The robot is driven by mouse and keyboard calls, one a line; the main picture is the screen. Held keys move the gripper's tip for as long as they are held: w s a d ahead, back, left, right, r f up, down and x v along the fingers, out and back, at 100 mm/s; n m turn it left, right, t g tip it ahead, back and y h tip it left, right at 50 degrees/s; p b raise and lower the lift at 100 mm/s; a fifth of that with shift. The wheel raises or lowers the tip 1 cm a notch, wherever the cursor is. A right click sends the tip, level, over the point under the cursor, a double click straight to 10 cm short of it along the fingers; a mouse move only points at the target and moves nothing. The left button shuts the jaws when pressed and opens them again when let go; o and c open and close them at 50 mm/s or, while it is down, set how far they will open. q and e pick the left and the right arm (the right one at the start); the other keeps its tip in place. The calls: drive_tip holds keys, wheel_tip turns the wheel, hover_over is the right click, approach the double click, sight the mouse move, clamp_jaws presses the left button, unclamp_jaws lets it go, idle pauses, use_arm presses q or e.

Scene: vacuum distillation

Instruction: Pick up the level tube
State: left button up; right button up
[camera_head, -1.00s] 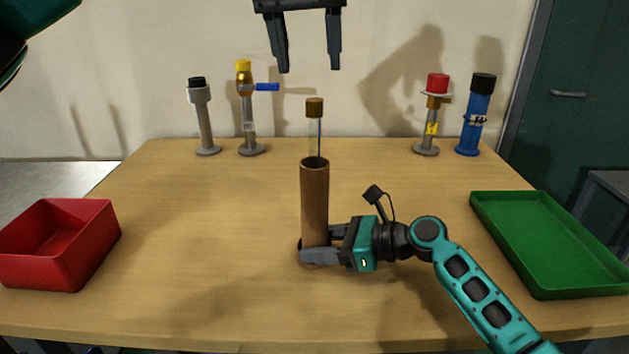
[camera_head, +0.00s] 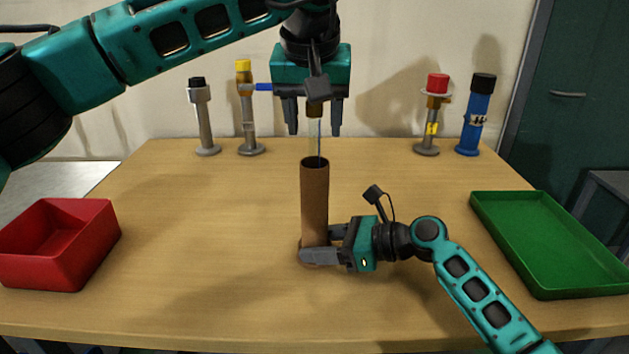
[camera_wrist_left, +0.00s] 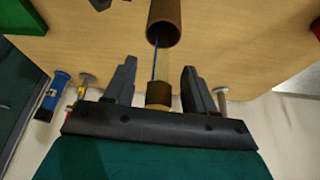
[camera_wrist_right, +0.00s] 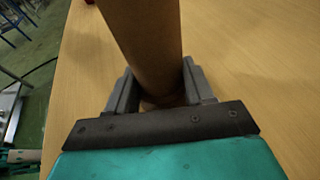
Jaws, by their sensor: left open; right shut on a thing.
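The level tube (camera_head: 315,138) is clear with a brown cap and a blue line inside. It stands upright, its lower part hidden in the brown cylinder (camera_head: 315,200). My left gripper (camera_head: 314,130) points down around the tube's top, open, with one finger on each side. In the left wrist view the brown cap (camera_wrist_left: 158,95) lies between the two open fingers, with a gap on both sides. My right gripper (camera_head: 318,255) is shut on the base of the brown cylinder, which also shows between its fingers in the right wrist view (camera_wrist_right: 148,45).
A red bin (camera_head: 60,245) stands at the left and a green tray (camera_head: 550,240) at the right. At the back stand a black-topped post (camera_head: 204,120), a yellow-topped post (camera_head: 248,120), a red-topped post (camera_head: 430,125) and a blue cylinder (camera_head: 476,115).

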use_arm(q)
drive_tip(key=shift+w+f, duration=0.15)
drive_tip(key=shift+f, duration=0.2)
clamp_jaws()
idle(0.4)
